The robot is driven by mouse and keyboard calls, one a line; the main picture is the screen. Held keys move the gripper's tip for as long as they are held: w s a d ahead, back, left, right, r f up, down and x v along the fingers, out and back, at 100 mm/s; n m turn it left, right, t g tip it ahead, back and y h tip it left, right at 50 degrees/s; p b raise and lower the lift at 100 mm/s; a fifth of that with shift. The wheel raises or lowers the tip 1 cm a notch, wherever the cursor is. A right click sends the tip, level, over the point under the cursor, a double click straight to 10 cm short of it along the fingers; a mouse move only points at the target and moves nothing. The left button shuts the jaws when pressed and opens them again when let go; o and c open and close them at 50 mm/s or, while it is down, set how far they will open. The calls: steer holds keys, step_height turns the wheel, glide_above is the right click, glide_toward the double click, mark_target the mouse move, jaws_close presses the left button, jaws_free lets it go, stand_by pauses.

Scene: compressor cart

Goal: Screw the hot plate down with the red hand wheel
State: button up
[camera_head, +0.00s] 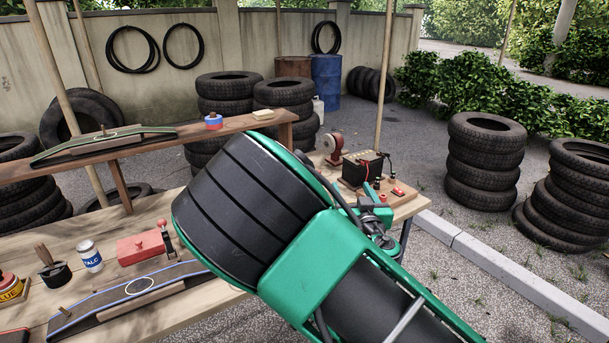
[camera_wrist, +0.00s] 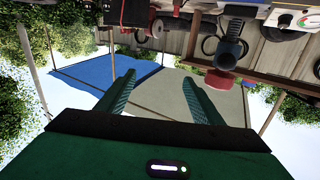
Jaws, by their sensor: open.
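In the wrist view, which shows the place upside down, a red round knob that looks like the hand wheel (camera_wrist: 219,80) sits at the end of a dark upright post (camera_wrist: 231,45). My gripper (camera_wrist: 159,77) is open, with nothing between its two green fingers. The red wheel appears just to the right of the right fingertip, apart from it as far as I can tell. The hot plate cannot be made out clearly.
A raised wooden shelf (camera_head: 120,160) holds a tyre strip. Tyre stacks (camera_head: 484,157) stand on open paving at right.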

steer(key=s+a+n+g+y, duration=0.1)
steer(key=a+n+y, duration=0.3)
steer(key=a, duration=0.6)
steer(key=shift+m+y, duration=0.3)
steer(key=shift+f+x, duration=0.1)
steer(key=shift+x, duration=2.4)
steer(key=shift+f+x, duration=0.15)
steer(key=shift+x, duration=2.4)
steer(key=shift+d, duration=0.1)
steer(key=c, duration=1.1)
